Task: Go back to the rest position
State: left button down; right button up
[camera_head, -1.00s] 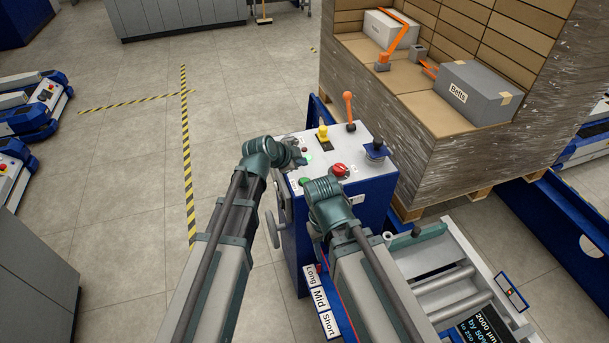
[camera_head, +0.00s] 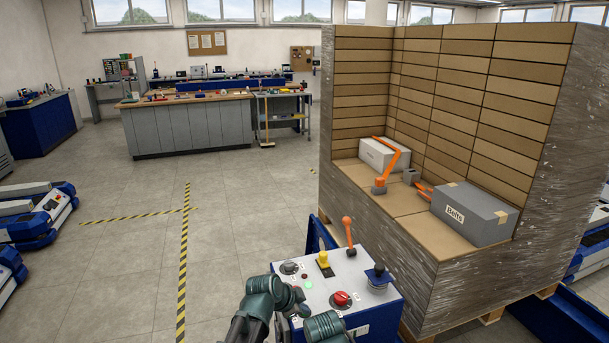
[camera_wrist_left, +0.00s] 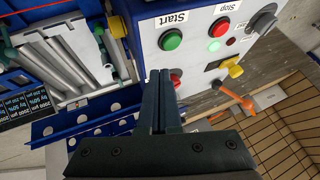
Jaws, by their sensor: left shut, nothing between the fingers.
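My left gripper (camera_wrist_left: 157,74) is shut with nothing between its fingers; the fingers lie together in the left wrist view. In the head view my left arm ends low in the middle, in front of the blue and white control box (camera_head: 335,287). In the left wrist view the fingertips show just below a green button (camera_wrist_left: 171,40) and beside a red knob (camera_wrist_left: 175,78); whether they touch the box I cannot tell. My right arm shows only as a teal joint at the bottom edge, and its gripper is out of sight.
Blue carts (camera_head: 40,220) stand at the left. Open floor (camera_head: 130,260) lies between.

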pick_arm(q)
jog(key=s+a+f+n+g+y, duration=0.2)
jog(key=s+n, duration=0.3)
jog(key=s, duration=0.5)
jog(key=s+a+f+n+g+y, duration=0.2)
jog(key=s+a+n+g+y, duration=0.1)
jog(key=s, duration=0.8)
jog(key=n+g+y, duration=0.1)
jog(key=n, duration=0.1)
jog(key=shift+s+a+n, duration=0.25)
jog(key=shift+a+n, duration=0.05)
jog(key=shift+a, duration=0.1)
